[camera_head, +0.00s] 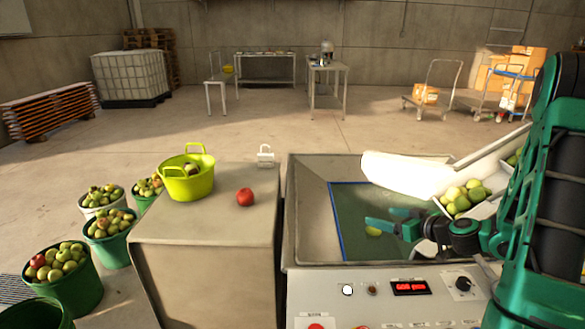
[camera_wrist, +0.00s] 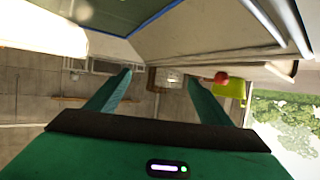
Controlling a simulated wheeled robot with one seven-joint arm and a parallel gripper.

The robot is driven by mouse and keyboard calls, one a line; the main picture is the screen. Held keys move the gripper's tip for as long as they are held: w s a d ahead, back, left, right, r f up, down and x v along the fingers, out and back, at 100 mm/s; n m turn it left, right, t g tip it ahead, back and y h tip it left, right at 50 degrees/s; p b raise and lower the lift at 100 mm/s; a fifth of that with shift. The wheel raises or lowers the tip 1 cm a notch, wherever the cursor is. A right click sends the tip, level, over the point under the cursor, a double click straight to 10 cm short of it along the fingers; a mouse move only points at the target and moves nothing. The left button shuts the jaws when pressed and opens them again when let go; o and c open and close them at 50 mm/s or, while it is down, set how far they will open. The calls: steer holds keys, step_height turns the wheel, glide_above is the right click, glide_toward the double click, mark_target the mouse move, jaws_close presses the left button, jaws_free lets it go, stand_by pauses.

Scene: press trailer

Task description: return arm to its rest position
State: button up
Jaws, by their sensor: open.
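My gripper (camera_head: 392,222) is at the right of the head view, over the green bed of the press trailer. Its two green fingers are apart and point left. In the wrist view the open fingers (camera_wrist: 158,85) have nothing between them up close. My green and black arm fills the right edge of the head view. A yellow-green fruit (camera_head: 373,231) shows near the fingers; whether it touches them I cannot tell.
A control panel (camera_head: 390,300) with a lit red display is in front. A white chute (camera_head: 408,174) and a tray of green apples (camera_head: 463,199) are close to my arm. A red apple (camera_head: 245,197) and yellow-green basket (camera_head: 188,181) stand on a box (camera_head: 205,230) at left.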

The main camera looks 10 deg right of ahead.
steer(key=s+a+r+g, duration=0.1)
steer(key=s+a+g, duration=0.5)
steer(key=s, duration=0.5)
steer(key=s+d+r+m+g+h, duration=0.1)
steer(key=s+r+m+g, duration=0.1)
steer(key=s, duration=0.6)
steer(key=s+d+r+m+g+h, duration=0.1)
steer(key=s+r+m, duration=0.3)
steer(key=s, duration=0.5)
steer(key=s+d+r+m+g+h, duration=0.1)
steer(key=s+r+m+g+h, duration=0.1)
steer(key=s, duration=0.7)
steer(key=shift+d+r+m+g, duration=0.35)
steer(key=shift+r+m+g, duration=0.2)
steer(key=shift+m+g, duration=0.4)
steer(key=shift+w, duration=0.1)
steer(key=shift+w+f, duration=0.25)
steer(key=shift+w, duration=0.4)
